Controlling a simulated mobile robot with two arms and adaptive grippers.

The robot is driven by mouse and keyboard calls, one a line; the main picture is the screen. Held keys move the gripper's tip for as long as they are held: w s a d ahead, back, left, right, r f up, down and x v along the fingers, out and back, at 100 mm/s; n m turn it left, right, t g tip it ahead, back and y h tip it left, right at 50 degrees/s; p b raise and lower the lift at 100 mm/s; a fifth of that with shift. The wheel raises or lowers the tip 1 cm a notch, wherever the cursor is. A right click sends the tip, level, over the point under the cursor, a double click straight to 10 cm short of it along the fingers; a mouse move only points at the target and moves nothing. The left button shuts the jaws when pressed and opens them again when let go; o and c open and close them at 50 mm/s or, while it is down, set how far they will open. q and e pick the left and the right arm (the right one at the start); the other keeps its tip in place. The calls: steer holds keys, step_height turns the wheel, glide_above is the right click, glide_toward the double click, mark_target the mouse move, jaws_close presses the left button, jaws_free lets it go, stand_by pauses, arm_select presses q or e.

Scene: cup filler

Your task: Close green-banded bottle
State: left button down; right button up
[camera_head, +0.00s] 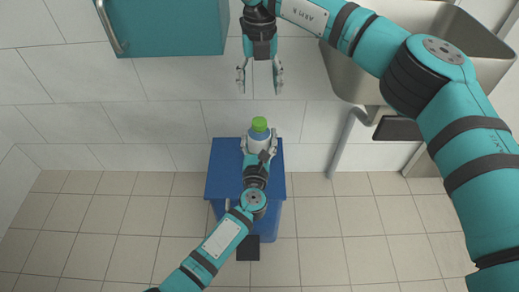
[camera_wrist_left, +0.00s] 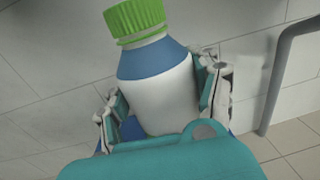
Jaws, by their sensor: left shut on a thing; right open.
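A white bottle (camera_wrist_left: 160,92) with a blue shoulder stands upright in the head view (camera_head: 258,137), over the blue cabinet's top. A green cap (camera_wrist_left: 133,16) sits on its neck, with a green ring just under it; I cannot tell how tight the cap is. My left gripper (camera_head: 259,150) is shut on the bottle's body, with fingers on both sides in the left wrist view (camera_wrist_left: 162,105). My right gripper (camera_head: 260,80) is open and empty, beyond the bottle in the head view, with its fingers apart from the cap.
The blue cabinet (camera_head: 222,180) stands below the bottle. A teal wall cupboard (camera_head: 170,25) with a handle is at upper left. A grey sink (camera_head: 350,75) with a pipe (camera_head: 343,145) is at right. The tiled floor on the left is clear.

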arm_select(q)
steer(key=shift+c, duration=0.9)
jaws_free()
steer(key=s+a, duration=0.1)
steer(key=s, duration=1.1)
